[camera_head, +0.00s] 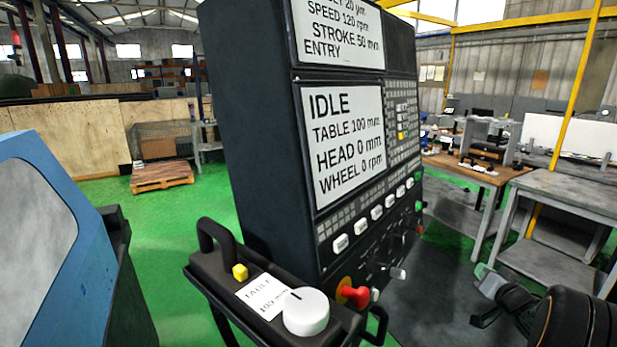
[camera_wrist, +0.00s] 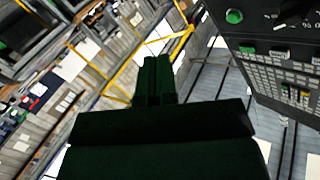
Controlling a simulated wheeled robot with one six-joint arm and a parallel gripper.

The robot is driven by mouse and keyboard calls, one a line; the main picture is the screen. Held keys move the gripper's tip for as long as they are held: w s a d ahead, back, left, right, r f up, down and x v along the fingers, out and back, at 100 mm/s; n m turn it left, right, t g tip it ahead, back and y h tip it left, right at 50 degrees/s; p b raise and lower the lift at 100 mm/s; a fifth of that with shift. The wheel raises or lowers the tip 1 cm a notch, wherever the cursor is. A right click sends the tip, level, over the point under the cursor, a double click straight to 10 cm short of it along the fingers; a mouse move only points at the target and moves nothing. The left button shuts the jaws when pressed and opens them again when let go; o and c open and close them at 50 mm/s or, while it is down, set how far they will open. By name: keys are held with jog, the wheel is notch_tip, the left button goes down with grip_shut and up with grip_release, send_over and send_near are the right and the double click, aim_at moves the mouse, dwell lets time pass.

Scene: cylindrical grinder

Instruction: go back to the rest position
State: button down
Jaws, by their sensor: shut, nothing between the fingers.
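My gripper (camera_wrist: 157,66) shows in the wrist view with its two dark fingers side by side, shut, with nothing between them. In the head view the gripper (camera_head: 483,272) is at the lower right, to the right of the black control cabinet (camera_head: 250,130) and apart from it. The cabinet's screen (camera_head: 343,145) reads IDLE, TABLE 100 mm, HEAD 0 mm, WHEEL 0 rpm. In the wrist view part of the control panel (camera_wrist: 285,70), with a green button (camera_wrist: 234,17), is at the upper right, clear of the fingers.
A blue machine cover (camera_head: 85,225) stands at left. Grey workbenches (camera_head: 570,190) stand at right. Green floor at left is open, with a pallet (camera_head: 162,176).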

jog(key=s+d+f+m+g+h, duration=0.1)
jog(key=s+d+f+g+h, duration=0.3)
jog(key=f, duration=0.1)
jog(key=s+a+f+g+h, duration=0.1)
jog(key=s+a+g, duration=0.4)
jog(key=s, duration=0.1)
jog(key=s+a+r+n+g+y, duration=0.1)
jog(key=s+a, duration=0.3)
jog(key=a, duration=0.5)
jog(key=s+a+r+n+g+y, duration=0.1)
jog(key=s+a, duration=0.4)
jog(key=a, duration=0.5)
jog(key=s+a+r+n+g+y, duration=0.1)
jog(key=s+a+r+n+y, duration=0.2)
jog(key=a, duration=0.6)
jog(key=shift+s+a+r+n+y, duration=0.35)
jog(key=shift+s+r+n, duration=0.15)
jog(key=shift+s, duration=0.4)
